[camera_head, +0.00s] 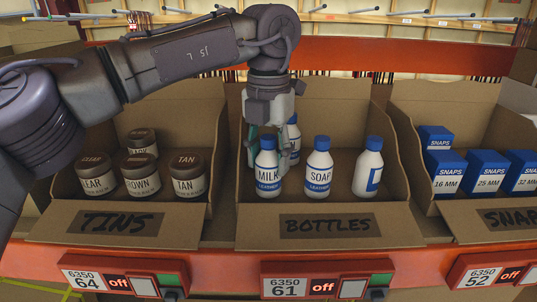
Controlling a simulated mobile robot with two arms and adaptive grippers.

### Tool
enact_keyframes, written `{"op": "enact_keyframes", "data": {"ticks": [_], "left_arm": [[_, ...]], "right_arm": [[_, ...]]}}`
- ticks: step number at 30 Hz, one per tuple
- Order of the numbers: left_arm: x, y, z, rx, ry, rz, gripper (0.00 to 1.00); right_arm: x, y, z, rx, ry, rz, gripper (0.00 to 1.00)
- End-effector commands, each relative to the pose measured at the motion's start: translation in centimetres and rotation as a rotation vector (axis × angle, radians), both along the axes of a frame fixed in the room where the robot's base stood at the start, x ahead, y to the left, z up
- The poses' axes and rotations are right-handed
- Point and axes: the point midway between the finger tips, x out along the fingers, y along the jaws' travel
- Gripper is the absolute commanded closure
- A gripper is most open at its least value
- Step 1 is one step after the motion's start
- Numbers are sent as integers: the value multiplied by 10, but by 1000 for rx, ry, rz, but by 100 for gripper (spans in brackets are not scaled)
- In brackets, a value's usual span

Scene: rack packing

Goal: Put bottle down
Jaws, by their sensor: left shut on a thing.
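My left gripper (270,145) reaches down into the cardboard box marked BOTTLES (328,225). One more bottle (293,135) stands behind, partly hidden by the gripper. My right gripper is not in view.
Left is a box marked TINS (107,224) with several tins. Right is a SNAPS box (500,217) with several blue cartons. Cardboard walls separate the boxes. An orange shelf edge (220,268) with number displays runs along the front. The BOTTLES box has some bare floor around the bottles.

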Motion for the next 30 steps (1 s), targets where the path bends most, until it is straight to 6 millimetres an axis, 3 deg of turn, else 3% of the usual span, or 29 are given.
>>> {"op": "enact_keyframes", "data": {"ticks": [2,3,5,17,20,30], "left_arm": [[0,0,-3,0,0,0,90],[0,0,-4,0,0,0,50],[0,0,-3,0,0,0,41],[0,0,4,-1,-2,1,41],[0,-1,18,-2,-4,1,41],[0,-2,90,-2,-4,1,41]], "right_arm": [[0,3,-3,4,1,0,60],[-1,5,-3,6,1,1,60],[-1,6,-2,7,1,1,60],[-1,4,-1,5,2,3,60],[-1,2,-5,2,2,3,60],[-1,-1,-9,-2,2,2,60]]}}
